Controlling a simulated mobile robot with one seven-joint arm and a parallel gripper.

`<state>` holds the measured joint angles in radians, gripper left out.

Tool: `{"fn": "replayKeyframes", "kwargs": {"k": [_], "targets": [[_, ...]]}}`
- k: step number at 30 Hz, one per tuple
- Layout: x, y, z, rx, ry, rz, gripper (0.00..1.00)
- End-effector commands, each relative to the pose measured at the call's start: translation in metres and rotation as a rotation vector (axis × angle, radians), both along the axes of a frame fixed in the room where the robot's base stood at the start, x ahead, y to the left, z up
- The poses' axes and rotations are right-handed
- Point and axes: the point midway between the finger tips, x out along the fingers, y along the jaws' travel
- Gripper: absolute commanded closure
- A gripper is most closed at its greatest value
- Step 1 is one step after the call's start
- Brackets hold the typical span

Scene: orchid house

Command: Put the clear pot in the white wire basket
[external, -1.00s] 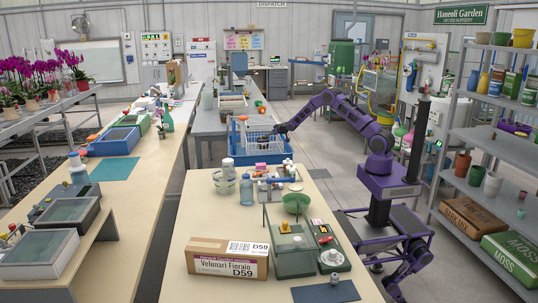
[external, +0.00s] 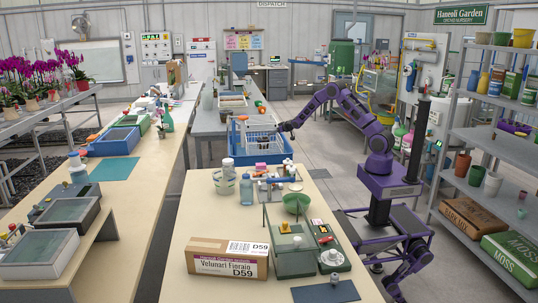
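The white wire basket (external: 262,126) stands in a blue crate (external: 236,155) beyond the far end of the front bench. My gripper (external: 280,128) is at the right side of the basket, close to its rim, at the end of my purple arm reaching left. It is too small here to tell whether its fingers are open or shut. I cannot pick out the clear pot for certain; small dark shapes show inside the basket, but the wires and distance blur them.
The front bench (external: 205,218) holds a cardboard box (external: 228,258), a blue bottle (external: 246,190), a green bowl (external: 296,203) and a green-based device (external: 292,252). A long bench with blue trays (external: 114,141) stands left. A shelf rack (external: 500,150) is at right.

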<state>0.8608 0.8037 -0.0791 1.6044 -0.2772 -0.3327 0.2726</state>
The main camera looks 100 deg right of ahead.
Motion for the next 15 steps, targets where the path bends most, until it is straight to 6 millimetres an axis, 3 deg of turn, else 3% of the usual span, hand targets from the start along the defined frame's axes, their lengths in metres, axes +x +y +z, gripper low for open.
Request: {"fn": "replayKeyframes", "kwargs": {"k": [6,15], "targets": [[-0.025,0.028,0.023,0.000,-0.002,-0.002,0.62],[-0.042,0.048,0.037,0.000,-0.001,0.000,0.62]]}}
